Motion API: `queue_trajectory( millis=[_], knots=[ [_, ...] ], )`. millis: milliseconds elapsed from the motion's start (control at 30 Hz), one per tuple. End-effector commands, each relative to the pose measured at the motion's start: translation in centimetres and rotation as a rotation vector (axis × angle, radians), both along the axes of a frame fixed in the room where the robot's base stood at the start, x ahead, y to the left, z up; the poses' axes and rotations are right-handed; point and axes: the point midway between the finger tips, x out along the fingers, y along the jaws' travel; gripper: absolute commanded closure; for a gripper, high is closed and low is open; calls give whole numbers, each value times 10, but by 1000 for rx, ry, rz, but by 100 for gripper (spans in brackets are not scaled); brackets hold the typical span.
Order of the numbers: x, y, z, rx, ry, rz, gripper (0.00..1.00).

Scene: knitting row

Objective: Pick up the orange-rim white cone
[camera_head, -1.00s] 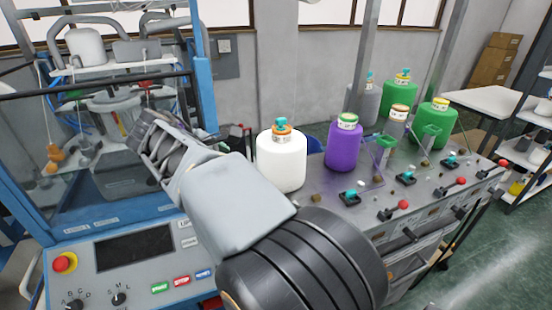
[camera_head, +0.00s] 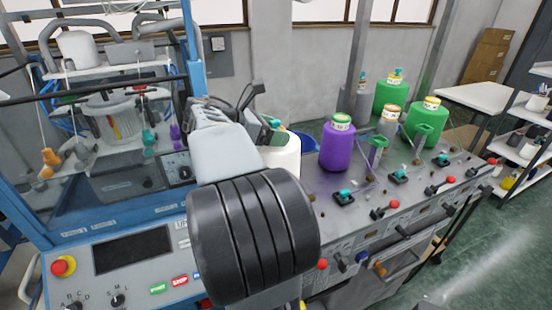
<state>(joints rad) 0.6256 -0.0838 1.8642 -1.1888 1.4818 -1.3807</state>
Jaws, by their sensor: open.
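The white cone (camera_head: 284,156) stands on the left end of the metal machine top. My arm hides its left and lower parts, and its orange rim is hidden behind my gripper. My gripper (camera_head: 262,112) is at the cone's top, with dark fingers spread open. A teal and orange bit shows beside the fingers. I cannot tell whether the fingers touch the cone.
A purple cone (camera_head: 337,146) stands just right of the white one. Green cones (camera_head: 426,120) and grey cones (camera_head: 389,122) stand farther right and back. Levers with red knobs (camera_head: 396,206) line the front edge. A blue-framed knitting machine (camera_head: 60,235) is at left.

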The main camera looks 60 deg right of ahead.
Motion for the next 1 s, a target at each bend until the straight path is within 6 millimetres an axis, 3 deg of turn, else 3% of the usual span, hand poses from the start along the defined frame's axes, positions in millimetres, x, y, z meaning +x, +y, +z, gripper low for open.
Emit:
queue_trajectory(
  millis=[267, 1000],
  knots=[
    [-1, -2, -2, 1, -1, 1, 18],
    [-1, -2, -1, 1, -1, 1, 88]
  ],
)
